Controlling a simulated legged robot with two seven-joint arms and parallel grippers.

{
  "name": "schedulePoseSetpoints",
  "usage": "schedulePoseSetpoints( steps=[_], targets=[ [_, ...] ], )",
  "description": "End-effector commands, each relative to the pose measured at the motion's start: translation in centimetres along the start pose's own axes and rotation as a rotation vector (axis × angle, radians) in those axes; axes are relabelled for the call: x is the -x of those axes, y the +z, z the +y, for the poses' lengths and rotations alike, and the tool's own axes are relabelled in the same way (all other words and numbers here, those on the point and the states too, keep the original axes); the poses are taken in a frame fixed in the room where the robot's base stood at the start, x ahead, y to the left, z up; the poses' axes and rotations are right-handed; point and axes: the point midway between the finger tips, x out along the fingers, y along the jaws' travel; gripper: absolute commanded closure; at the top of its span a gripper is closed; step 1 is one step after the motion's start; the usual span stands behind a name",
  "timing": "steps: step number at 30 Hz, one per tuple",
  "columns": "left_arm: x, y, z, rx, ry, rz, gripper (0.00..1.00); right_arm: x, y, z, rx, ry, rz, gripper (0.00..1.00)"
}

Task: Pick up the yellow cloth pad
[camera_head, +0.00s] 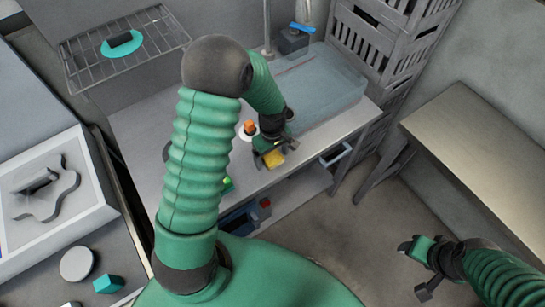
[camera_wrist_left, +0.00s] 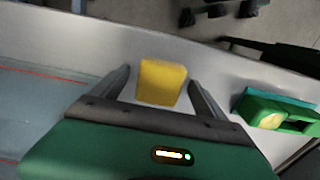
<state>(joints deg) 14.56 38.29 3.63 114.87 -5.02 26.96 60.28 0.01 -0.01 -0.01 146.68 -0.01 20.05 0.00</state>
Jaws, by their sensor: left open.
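The yellow cloth pad (camera_head: 274,158) lies on the grey bench near its front edge. In the left wrist view the pad (camera_wrist_left: 161,82) sits between the two fingers of my left gripper (camera_wrist_left: 160,85), with a gap on each side. In the head view my left gripper (camera_head: 275,153) reaches down over the pad, open and empty. Whether the fingers reach down to the pad's height I cannot tell. My right gripper (camera_head: 422,267) hangs at the lower right, away from the bench, and its fingers look apart.
An orange-topped item (camera_head: 249,128) stands beside my left gripper. A translucent bluish slab (camera_head: 325,88) covers the bench's back right. A green tool (camera_wrist_left: 275,112) lies right of the pad in the wrist view. Stacked grey crates (camera_head: 385,40) stand behind; a side table (camera_head: 490,120) is right.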

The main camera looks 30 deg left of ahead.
Motion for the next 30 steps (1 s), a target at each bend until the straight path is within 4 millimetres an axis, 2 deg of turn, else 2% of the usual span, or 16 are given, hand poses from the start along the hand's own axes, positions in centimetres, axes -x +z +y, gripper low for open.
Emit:
schedulePoseSetpoints(
  steps=[6, 21, 30],
  targets=[
    [-0.18, -0.01, 0.07, 0.0, 0.001, 0.002, 0.15, -0.02, 0.01, -0.02, 0.001, 0.0, 0.0, 0.42],
    [-0.14, -0.01, 0.06, 0.0, 0.001, 0.001, 0.81, -0.02, 0.01, -0.01, 0.0, 0.0, 0.0, 0.42],
    [0.12, -0.02, 0.06, 0.0, 0.001, 0.002, 0.81, -0.06, 0.02, -0.01, 0.0, 0.0, 0.0, 0.42]
  ],
)
